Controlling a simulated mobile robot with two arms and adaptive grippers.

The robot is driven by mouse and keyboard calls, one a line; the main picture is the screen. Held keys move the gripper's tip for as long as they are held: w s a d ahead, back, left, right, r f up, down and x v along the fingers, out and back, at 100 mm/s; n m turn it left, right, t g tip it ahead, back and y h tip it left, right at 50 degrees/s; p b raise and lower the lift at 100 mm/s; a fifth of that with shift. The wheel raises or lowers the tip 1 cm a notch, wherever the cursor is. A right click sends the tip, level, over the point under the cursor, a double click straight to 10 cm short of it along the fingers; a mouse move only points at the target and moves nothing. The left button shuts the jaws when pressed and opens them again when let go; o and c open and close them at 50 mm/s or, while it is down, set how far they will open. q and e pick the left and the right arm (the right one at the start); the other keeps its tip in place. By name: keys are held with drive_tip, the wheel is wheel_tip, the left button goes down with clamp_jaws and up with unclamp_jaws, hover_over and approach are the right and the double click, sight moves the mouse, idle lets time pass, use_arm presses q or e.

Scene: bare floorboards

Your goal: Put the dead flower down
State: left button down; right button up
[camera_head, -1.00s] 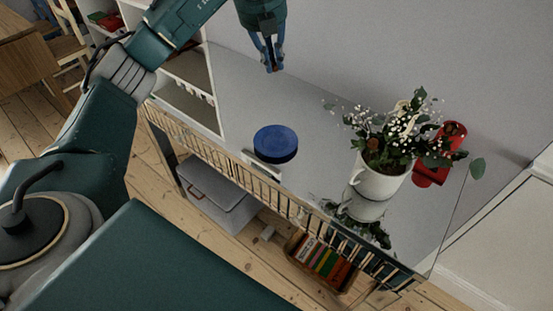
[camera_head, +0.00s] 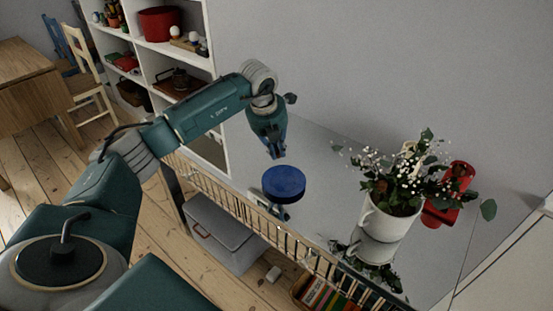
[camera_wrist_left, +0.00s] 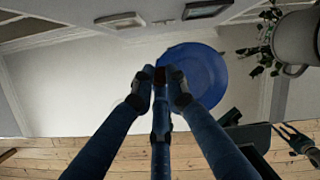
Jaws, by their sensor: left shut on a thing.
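My left gripper (camera_head: 279,154) points down just above and behind the blue round dish (camera_head: 284,184) on the grey tabletop. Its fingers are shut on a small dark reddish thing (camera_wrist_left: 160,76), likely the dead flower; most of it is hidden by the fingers. In the left wrist view the blue dish (camera_wrist_left: 203,75) lies beyond the fingertips. A white mug-like pot (camera_head: 385,220) with green leaves and small white flowers (camera_head: 400,170) stands to the right of the dish.
A red object (camera_head: 447,200) stands behind the pot. White shelves (camera_head: 215,90) rise at the left end of the tabletop. A slatted rail (camera_head: 240,212) runs along the front edge, with a grey box (camera_head: 222,238) below. The tabletop around the dish is mostly clear.

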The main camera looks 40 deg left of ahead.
sight(278, 168)
use_arm(q)
wheel_tip(278, 168, down, 4)
drive_tip(key=shift+r, duration=0.1)
drive_tip(key=shift+f, duration=0.6)
drive_tip(key=c, duration=1.7)
unclamp_jaws()
drive_tip(key=shift+c, duration=0.2)
use_arm(e)
drive_tip(key=shift+w+d, duration=0.2)
drive_tip(key=shift+w, duration=0.5)
drive_tip(key=shift+s, duration=0.1)
